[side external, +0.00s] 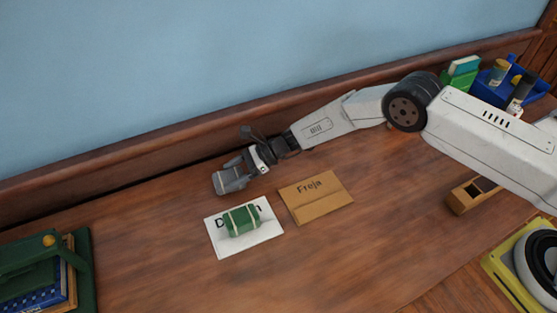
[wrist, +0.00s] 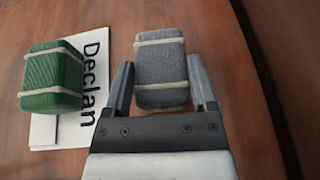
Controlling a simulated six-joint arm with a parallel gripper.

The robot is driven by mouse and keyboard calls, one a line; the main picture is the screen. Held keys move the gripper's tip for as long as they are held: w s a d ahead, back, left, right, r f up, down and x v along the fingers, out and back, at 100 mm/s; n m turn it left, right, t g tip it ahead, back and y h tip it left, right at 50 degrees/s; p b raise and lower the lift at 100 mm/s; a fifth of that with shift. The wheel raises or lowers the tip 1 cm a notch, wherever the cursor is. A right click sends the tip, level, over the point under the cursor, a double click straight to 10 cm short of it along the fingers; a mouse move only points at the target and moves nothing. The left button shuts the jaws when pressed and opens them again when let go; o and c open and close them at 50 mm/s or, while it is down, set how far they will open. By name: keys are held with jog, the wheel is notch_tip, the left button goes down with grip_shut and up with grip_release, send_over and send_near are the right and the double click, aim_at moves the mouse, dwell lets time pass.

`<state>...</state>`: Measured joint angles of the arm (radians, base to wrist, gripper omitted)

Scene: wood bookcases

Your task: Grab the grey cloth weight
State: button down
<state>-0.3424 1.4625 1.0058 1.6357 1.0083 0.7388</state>
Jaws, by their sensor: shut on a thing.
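The grey cloth weight (wrist: 160,70) is a grey block with two pale bands, between my gripper's fingers in the wrist view. In the side external view the grey cloth weight (side external: 230,181) shows at the end of my arm, near the back of the wooden top. My gripper (wrist: 160,92) is shut on it; it also shows in the side external view (side external: 236,172). I cannot tell whether the weight touches the wood.
A green banded weight (side external: 242,220) lies on a white envelope (side external: 262,240) marked Declan. A brown envelope (side external: 318,197) marked Freja lies to its right. A green holder with books (side external: 50,265) stands at left, a blue bin (side external: 490,92) at back right. A raised edge (side external: 130,172) runs behind.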

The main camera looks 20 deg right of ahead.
aim_at(236, 175)
jog(key=shift+r, duration=0.25)
jog(key=shift+r, duration=1.55)
jog(key=shift+s+d+r, duration=0.1)
jog(key=shift+s+r, duration=0.15)
jog(key=shift+r, duration=0.05)
jog(key=s+d+r, duration=0.6)
jog(key=s+r, duration=0.3)
jog(key=s, duration=0.2)
jog(key=shift+s+d, duration=0.2)
jog(key=shift+s, duration=0.15)
